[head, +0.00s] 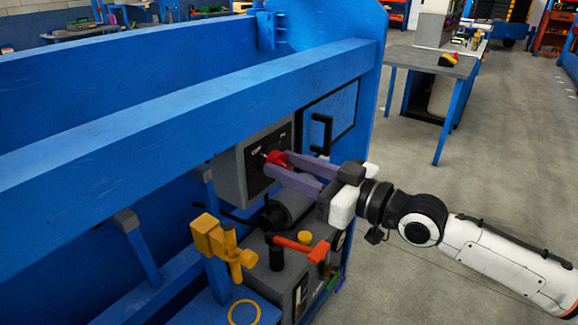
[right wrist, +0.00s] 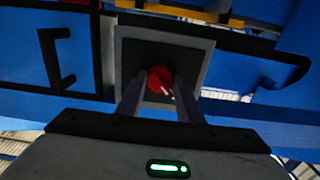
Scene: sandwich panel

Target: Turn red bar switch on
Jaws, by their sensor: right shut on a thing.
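The red bar switch (head: 277,158) sits on the black face of a grey box (head: 236,176) on the blue machine. My right gripper (head: 278,168) reaches in from the right with its two purple fingers at the switch, shut on it. In the right wrist view the red switch (right wrist: 160,79) lies between the fingertips of my right gripper (right wrist: 160,88), and a white mark on it runs at a slant. The fingers hide part of the switch. Small labels beside it are too small to read. My left gripper is in neither view.
A blue beam (head: 200,105) crosses above the switch box. A black handle (head: 321,134) on a blue panel is to its right. Below are a yellow clamp (head: 220,247), a red-orange lever (head: 303,249) and a yellow button (head: 305,237). A workbench (head: 430,62) stands behind; the floor at right is free.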

